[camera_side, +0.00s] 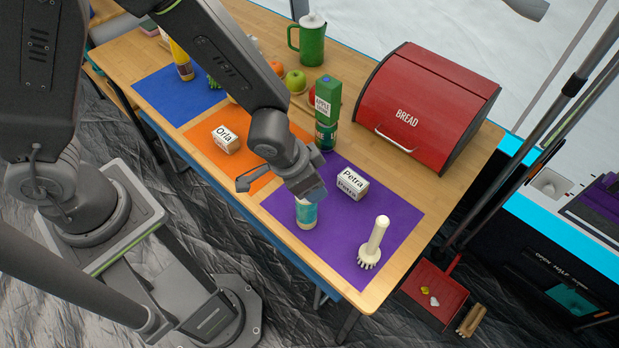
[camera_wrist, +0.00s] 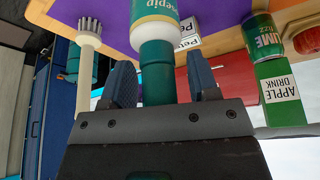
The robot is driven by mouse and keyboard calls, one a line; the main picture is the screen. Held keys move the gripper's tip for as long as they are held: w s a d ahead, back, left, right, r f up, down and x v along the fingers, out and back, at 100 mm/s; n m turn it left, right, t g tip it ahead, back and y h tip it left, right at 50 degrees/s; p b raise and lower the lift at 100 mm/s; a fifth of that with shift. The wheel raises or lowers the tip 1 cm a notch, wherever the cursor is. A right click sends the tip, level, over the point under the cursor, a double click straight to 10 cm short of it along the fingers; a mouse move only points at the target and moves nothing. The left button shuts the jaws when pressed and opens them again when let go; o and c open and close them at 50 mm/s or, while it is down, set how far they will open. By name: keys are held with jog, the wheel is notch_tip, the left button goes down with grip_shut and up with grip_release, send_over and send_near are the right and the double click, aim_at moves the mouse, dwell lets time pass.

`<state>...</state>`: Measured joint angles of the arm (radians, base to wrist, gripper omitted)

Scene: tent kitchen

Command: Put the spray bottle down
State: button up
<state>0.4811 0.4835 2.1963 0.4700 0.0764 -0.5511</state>
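The spray bottle (camera_side: 306,213), teal and cream, appears upright on the purple mat (camera_side: 335,245), near its left edge in the side view. My gripper (camera_side: 307,188) is right above it and hides its top. In the wrist view the bottle's teal part (camera_wrist: 157,72) is between the two fingers of my gripper (camera_wrist: 161,84). A gap shows between the bottle and the right finger, while the left finger is close beside it. The fingers look open around the bottle. The Petra name block (camera_side: 352,183) stands on the same mat.
A cream brush (camera_side: 375,240) stands at the mat's front right. A green can (camera_side: 325,136), an apple drink carton (camera_side: 328,95) and a red bread box (camera_side: 425,105) are behind. The orange mat (camera_side: 195,136) with the Orla block (camera_side: 225,139) lies left. The mat's front middle is clear.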

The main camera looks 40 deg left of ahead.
dwell(0.3)
jog(key=v, duration=1.2)
jog(key=s+a+r+n+y, duration=0.1)
jog(key=s+a+r+n, duration=0.1)
jog(key=s+a+r, duration=0.2)
jog(key=s+a+r+n+t, duration=0.1)
jog(key=s+a+r, duration=0.3)
jog(key=a+r, duration=0.5)
jog(key=shift+a+r+n+y, duration=0.15)
jog(key=shift+a+n+y, duration=0.25)
jog(key=shift+a+n, duration=0.4)
